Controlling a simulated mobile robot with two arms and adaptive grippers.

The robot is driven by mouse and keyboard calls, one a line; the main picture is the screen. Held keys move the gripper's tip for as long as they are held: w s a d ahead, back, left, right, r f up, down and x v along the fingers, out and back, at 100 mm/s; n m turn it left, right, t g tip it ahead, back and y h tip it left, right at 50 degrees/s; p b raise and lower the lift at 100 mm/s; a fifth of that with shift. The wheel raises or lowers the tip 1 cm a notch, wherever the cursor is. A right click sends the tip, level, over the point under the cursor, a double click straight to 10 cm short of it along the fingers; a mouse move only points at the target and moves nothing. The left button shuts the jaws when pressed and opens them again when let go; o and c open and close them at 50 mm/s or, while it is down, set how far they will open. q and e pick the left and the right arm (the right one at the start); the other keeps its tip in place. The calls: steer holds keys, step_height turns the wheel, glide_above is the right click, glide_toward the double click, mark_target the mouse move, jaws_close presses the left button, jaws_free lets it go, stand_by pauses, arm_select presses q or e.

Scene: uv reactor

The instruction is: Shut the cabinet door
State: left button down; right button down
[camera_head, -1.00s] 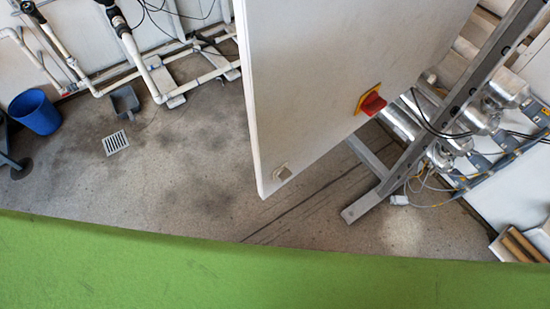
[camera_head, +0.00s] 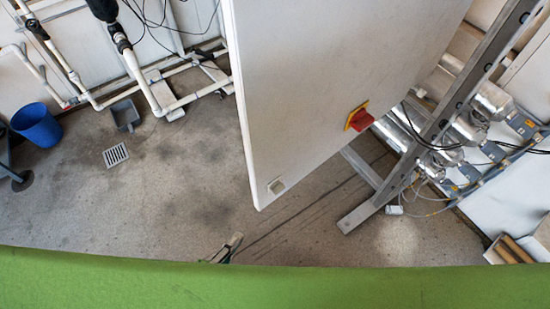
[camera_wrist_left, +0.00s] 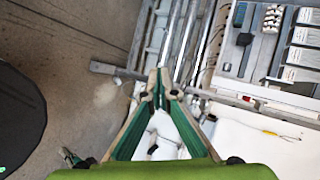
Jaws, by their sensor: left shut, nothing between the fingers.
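The white cabinet door (camera_head: 320,80) stands open in the head view, its near lower corner hanging over the floor.
A metal frame (camera_head: 440,120) with silver lamp housings (camera_head: 492,100) stands right of the door. A blue bin (camera_head: 37,124), a floor drain (camera_head: 115,155) and white pipes (camera_head: 140,75) are at left. Open floor lies left of the door. The wrist view shows an electrical panel (camera_wrist_left: 245,40).

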arm_select(q)
steer(key=s+d+r+m+t+h, duration=0.1)
steer(key=d+r+h, duration=0.1)
steer(key=r, duration=0.7)
steer(key=s+d+r+m+t+h+p, duration=0.1)
steer(key=s+d+r+h, duration=0.15)
steer(key=r, duration=0.65)
steer(key=s+d+r+m+t+h, duration=0.1)
steer(key=d+r, duration=0.1)
steer(key=r, duration=0.7)
steer(key=w+d+p, duration=0.3)
steer(key=w+p, duration=0.2)
steer(key=w, duration=0.6)
steer(key=shift+d+p, duration=0.15)
steer(key=shift+p, duration=0.15)
steer(key=shift+w+f, duration=0.15)
